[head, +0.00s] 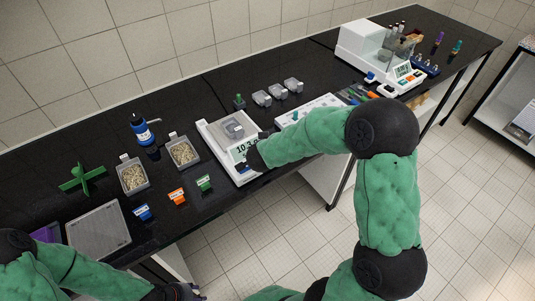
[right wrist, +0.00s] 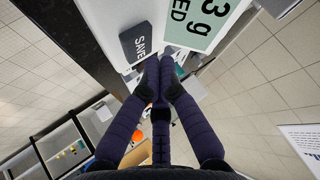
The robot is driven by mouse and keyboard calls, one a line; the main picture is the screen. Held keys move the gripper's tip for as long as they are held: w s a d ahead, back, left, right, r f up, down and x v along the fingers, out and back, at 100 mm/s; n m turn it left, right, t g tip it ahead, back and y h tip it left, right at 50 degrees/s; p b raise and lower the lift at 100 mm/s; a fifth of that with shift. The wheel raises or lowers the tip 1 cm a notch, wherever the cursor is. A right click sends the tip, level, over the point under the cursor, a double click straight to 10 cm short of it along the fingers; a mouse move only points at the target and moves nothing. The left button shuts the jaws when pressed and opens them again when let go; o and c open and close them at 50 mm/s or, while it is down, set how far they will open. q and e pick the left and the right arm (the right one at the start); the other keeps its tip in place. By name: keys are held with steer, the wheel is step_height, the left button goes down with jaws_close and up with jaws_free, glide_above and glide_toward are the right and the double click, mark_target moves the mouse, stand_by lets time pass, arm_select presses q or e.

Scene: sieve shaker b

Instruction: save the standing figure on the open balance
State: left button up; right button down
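The open balance (head: 214,143) is a white unit with a grey dish (head: 233,128) on its pan. Its pale green display (head: 241,150) starts with 10.3 in the head view. In the right wrist view the display (right wrist: 196,22) is cropped, with "3 g" above letters ending in "ED". A dark key labelled SAVE (right wrist: 138,42) is beside it. My right gripper (right wrist: 160,68) is shut and empty, its fingertips together close to the key's edge; contact is unclear. In the head view it is at the balance's front (head: 254,163). My left gripper (head: 176,292) is partly cropped, its fingers unclear.
Two grain trays (head: 132,176) (head: 184,153), a blue-labelled bottle (head: 142,131) and blue, orange and green tags stand left of the balance. Small grey containers (head: 277,91) are behind right. A shielded balance (head: 365,45) stands far right. Bare black bench lies behind the open balance.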

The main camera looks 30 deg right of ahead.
steer(key=shift+r, duration=0.1)
step_height(320, 180, up, 5)
steer(key=p, duration=0.6)
stand_by(0.8)
